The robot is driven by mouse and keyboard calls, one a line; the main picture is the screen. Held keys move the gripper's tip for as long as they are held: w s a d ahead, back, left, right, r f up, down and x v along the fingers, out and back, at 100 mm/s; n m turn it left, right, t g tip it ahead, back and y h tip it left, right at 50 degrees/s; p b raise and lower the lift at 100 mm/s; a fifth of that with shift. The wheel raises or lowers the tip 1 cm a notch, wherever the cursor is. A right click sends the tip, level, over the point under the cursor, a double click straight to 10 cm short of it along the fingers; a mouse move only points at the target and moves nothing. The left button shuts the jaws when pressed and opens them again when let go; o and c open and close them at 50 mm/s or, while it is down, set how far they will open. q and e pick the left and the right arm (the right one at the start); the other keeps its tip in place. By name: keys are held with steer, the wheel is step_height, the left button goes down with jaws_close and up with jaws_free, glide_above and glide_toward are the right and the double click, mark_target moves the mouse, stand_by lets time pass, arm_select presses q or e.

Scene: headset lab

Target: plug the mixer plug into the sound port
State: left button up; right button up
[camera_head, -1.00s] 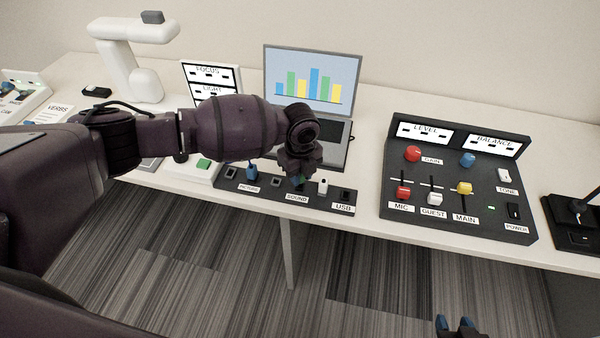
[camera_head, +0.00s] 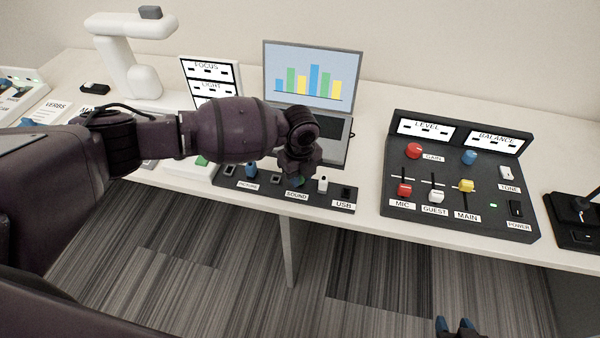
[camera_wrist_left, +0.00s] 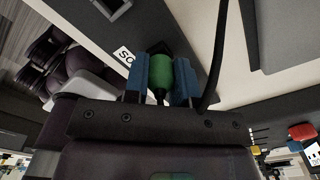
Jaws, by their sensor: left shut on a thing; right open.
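My left gripper (camera_head: 298,181) is over the SOUND part of the dark port strip (camera_head: 265,190). In the left wrist view its blue fingers (camera_wrist_left: 160,80) are shut on a green plug (camera_wrist_left: 160,77), taken to be the mixer plug. A dark part shows at the plug's far end, beside the partly covered SOUND label (camera_wrist_left: 124,55). The sound port itself is hidden by the gripper and plug, so I cannot tell whether the plug is seated in it. My right gripper (camera_head: 456,326) is open at the bottom edge, in front of the table and away from the strip.
A blue plug (camera_head: 251,169) and a white plug (camera_head: 323,184) stand in the strip on either side of my left gripper. The laptop (camera_head: 311,75) is behind. The mixer panel (camera_head: 460,218) is to the right. A dark cable (camera_wrist_left: 218,50) runs beside the fingers.

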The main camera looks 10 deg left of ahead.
arm_select(q)
steer(key=shift+f, duration=0.25)
steer(key=o, duration=1)
steer(key=shift+c, duration=0.2)
steer(key=shift+r, duration=0.25)
step_height(320, 180, up, 9)
steer(key=shift+r+p, duration=0.2)
steer(key=shift+p, duration=0.45)
steer(key=shift+r, duration=0.5)
